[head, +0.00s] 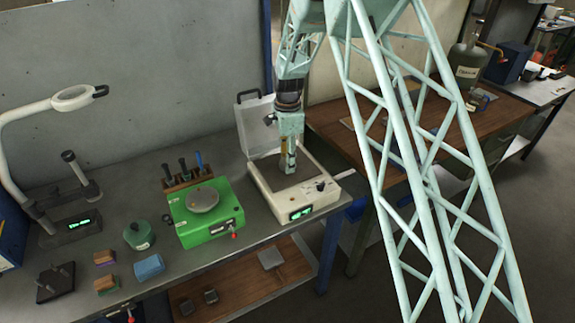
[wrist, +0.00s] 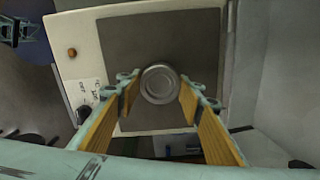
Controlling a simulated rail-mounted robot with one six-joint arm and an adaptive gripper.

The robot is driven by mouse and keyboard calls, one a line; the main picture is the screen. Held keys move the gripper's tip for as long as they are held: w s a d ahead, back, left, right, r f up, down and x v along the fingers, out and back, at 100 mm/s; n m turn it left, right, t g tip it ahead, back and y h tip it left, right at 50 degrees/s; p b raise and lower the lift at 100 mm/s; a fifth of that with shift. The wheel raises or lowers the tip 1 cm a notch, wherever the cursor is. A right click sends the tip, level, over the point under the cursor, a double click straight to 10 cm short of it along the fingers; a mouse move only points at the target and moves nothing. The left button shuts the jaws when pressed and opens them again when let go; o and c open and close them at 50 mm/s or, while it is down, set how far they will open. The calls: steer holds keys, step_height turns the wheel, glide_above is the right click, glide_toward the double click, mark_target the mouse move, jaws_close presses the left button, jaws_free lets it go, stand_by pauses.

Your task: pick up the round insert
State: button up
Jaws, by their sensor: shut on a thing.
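The round insert (wrist: 160,83) is a small grey metal disc with a raised rim, seen from above in the wrist view. My gripper (wrist: 159,95) is shut on it, with one wood-coloured pad finger on each side. Behind the insert is the dark grey top plate of a cream device (wrist: 75,20). In the head view my gripper (head: 290,163) points down over this device (head: 272,207), and the insert is too small and covered to make out clearly. I cannot tell whether the insert touches the plate.
The device's lid (head: 257,122) stands open behind my gripper. A green scale with a round pan (head: 212,228), a tool rack (head: 187,181), a green round pot (head: 138,236) and a blue block (head: 149,267) stand to the left on the grey bench. A wooden table (head: 330,113) is to the right.

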steer(key=shift+r, duration=0.1)
steer(key=shift+r, duration=1.7)
steer(key=s+d, duration=0.1)
steer(key=s, duration=0.4)
steer(key=s+d+r+b, duration=0.1)
steer(key=s+d, duration=0.1)
steer(key=s, duration=0.3)
steer(key=s+d, duration=0.1)
steer(key=s, duration=0.4)
steer(key=shift+s+d+r+b, duration=0.2)
steer(key=shift+b, duration=0.2)
